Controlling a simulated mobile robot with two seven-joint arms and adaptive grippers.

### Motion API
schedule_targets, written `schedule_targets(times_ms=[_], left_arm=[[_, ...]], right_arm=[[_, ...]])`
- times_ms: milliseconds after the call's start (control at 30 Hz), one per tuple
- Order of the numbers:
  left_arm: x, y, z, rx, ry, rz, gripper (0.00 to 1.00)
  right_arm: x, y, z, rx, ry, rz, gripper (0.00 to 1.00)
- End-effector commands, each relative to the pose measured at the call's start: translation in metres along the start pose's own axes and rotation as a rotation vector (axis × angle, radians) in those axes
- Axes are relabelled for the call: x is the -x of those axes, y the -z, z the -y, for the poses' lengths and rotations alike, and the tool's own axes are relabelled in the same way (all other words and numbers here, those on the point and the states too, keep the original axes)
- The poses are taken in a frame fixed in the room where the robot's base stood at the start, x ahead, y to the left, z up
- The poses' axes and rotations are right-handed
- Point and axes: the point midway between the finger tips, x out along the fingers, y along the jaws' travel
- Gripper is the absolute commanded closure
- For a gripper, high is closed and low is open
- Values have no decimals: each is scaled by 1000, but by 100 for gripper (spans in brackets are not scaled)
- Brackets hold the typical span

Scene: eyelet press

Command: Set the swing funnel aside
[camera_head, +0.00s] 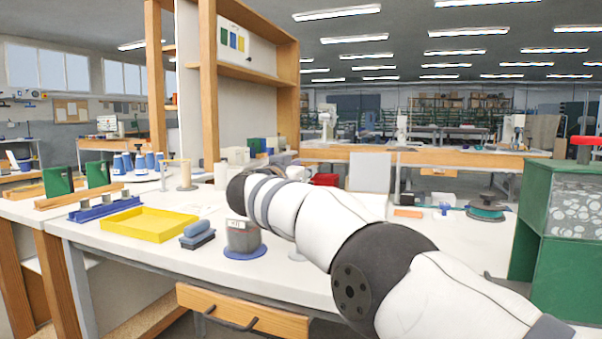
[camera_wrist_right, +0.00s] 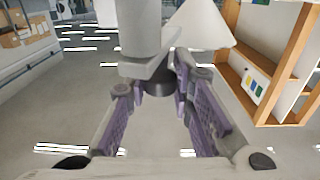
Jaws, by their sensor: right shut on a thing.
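In the right wrist view, my right gripper (camera_wrist_right: 158,92) is shut on the dark round stub of a grey part, which I take to be the swing funnel (camera_wrist_right: 139,28). A thick grey cylinder and a flat plate sit beyond the fingertips. A pale cone (camera_wrist_right: 203,27) shows close beside the cylinder; I cannot tell whether they are joined. In the head view my right arm reaches over the bench, and its wrist hides most of the gripper and the held part. My left gripper is not in view.
On the white bench (camera_head: 215,270) are a yellow tray (camera_head: 147,224), a blue-grey block (camera_head: 197,233) and a grey cup (camera_head: 242,237) on a blue disc. A wooden shelf frame (camera_head: 208,80) stands behind. A green cabinet (camera_head: 560,230) stands at right.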

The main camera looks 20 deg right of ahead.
Motion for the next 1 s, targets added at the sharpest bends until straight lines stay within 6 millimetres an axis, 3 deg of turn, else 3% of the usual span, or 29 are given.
schedule_targets(times_ms=[200, 233, 300, 733, 867, 1000], left_arm=[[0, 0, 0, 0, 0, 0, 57], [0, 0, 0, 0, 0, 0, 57], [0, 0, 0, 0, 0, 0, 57], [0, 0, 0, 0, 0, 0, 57], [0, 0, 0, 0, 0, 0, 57], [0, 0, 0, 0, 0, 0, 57]], right_arm=[[-1, 0, -1, 1, -3, 0, 100], [-1, 0, -1, 1, -3, 0, 72], [-1, 0, -1, 1, -2, 0, 57], [7, 1, 2, 2, 2, 2, 57], [25, 1, 1, 3, 2, 1, 57], [57, 2, 0, 3, 2, -2, 57]])
